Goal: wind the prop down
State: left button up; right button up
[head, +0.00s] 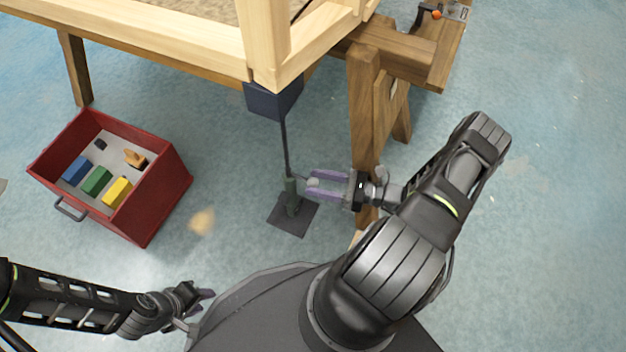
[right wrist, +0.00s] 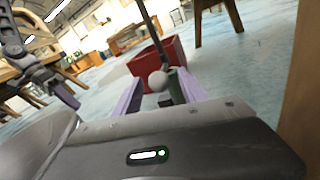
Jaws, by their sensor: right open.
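The prop (head: 291,197) stands on a dark square base plate on the floor. Its thin rod rises to a dark blue block (head: 272,98) under the corner of the wooden frame (head: 265,50). My right gripper (head: 311,184) is open beside the lower part of the prop, its purple fingers pointing at it. In the right wrist view a pale round knob (right wrist: 158,81) and the green prop body (right wrist: 185,86) show between or just beyond the fingertips; I cannot tell whether they touch. My left gripper (head: 207,301) is low at the left, away from the prop, its finger gap unclear.
A red box (head: 160,205) with coloured blocks stands on the floor at the left. A wooden trestle leg (head: 362,120) is close behind my right gripper. A clamp (head: 445,12) sits on the bench at the top. Floor between box and prop is mostly clear.

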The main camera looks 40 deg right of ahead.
jog(key=v, duration=0.6)
dwell(0.4)
